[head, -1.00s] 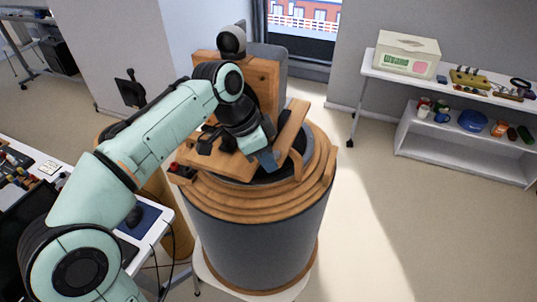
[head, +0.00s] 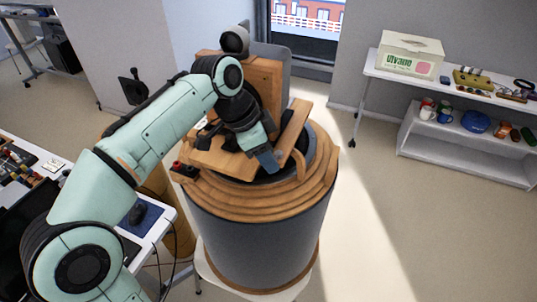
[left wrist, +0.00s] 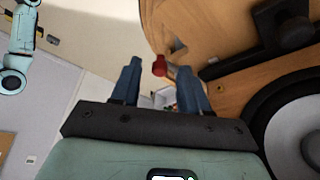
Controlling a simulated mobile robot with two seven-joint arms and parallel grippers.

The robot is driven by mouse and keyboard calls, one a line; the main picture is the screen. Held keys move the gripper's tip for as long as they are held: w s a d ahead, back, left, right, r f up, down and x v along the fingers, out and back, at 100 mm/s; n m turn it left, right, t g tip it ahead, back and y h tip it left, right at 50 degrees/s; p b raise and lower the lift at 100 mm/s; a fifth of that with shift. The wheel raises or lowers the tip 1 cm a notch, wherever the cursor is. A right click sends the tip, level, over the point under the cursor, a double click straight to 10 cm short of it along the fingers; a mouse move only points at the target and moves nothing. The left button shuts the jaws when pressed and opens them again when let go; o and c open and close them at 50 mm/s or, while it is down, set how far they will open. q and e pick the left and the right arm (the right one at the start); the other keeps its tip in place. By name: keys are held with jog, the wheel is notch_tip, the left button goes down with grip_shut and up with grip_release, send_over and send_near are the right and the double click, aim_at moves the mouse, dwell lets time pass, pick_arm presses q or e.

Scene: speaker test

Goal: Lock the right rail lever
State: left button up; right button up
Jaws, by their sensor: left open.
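A wooden test rig (head: 225,160) with a round stepped rim stands on a grey drum (head: 262,235). My left gripper (head: 267,159), with blue fingers, is over the rig's upper side, near a slanted wooden rail (head: 293,127). In the left wrist view its two fingers (left wrist: 160,80) are apart with nothing held. A small red knob (left wrist: 159,66) shows in the gap between the fingertips, seemingly beyond them; contact cannot be told. A red-topped part also sits at the rig's left edge (head: 177,166). Which part is the right rail lever is unclear. My right gripper is not in view.
A speaker cone (left wrist: 300,130) and a black part (left wrist: 286,22) lie close to the gripper in the wrist view. A white shelf (head: 455,160) with a box (head: 409,55) stands at the right. Floor between shelf and drum is clear. A cluttered desk stands at the left.

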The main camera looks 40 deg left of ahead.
pick_arm(q)
jog(key=p+v, duration=0.2)
jog(key=v, duration=1)
jog(key=shift+a+p, duration=0.15)
jog(key=shift+p, duration=0.25)
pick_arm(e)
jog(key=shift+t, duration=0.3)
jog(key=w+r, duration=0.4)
pick_arm(q)
jog(key=shift+r, duration=0.1)
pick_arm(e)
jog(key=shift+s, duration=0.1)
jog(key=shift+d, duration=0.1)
